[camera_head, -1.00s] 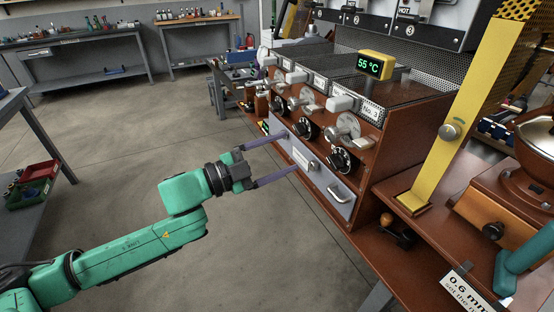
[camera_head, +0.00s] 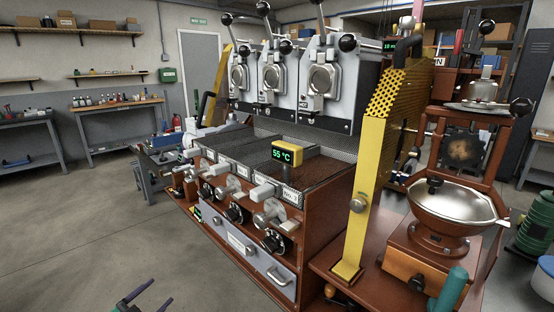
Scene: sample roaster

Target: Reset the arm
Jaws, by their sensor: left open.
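My left gripper (camera_head: 162,290) shows only at the bottom edge, left of the middle. Its two purple fingers stand apart with nothing between them. The rest of that arm is below the picture. The gripper is over the floor, clear of the sample roaster (camera_head: 322,229). The roaster is a brown cabinet with several knobs and a pale lower panel (camera_head: 262,264) with handles. A yellow display (camera_head: 287,150) on it reads 55 °C.
A yellow perforated column (camera_head: 385,140) and a grinder with a metal bowl (camera_head: 452,208) stand right of the roaster. Workbenches (camera_head: 120,108) line the back left. Grey floor (camera_head: 90,220) is open at the left.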

